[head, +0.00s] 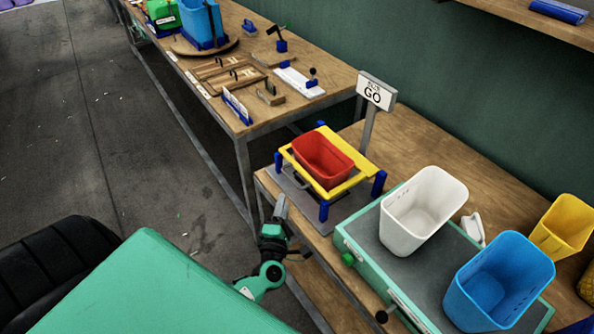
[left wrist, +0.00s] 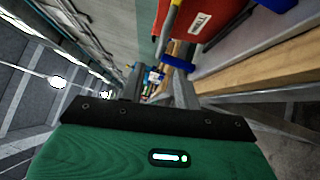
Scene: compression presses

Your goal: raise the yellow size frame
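The yellow size frame (head: 350,184) sits on blue corner posts above a grey base plate (head: 297,192) on the near bench. A red bin (head: 322,158) stands inside the frame opening. My left gripper (head: 281,207) is at the bench's front edge, to the left of and in front of the frame, apart from it. In the left wrist view its two fingers (left wrist: 158,82) stand apart with nothing between them. The red bin (left wrist: 195,18), a bit of the yellow frame (left wrist: 173,22) and a blue post (left wrist: 178,62) show beyond the fingers. My right gripper is not in view.
A GO sign (head: 376,92) stands behind the frame. A green-edged platform (head: 364,256) holds a white bin (head: 422,212) and a blue bin (head: 498,280) to the right. A yellow bin (head: 563,225) is farther right. Another bench (head: 330,85) with small fixtures lies behind.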

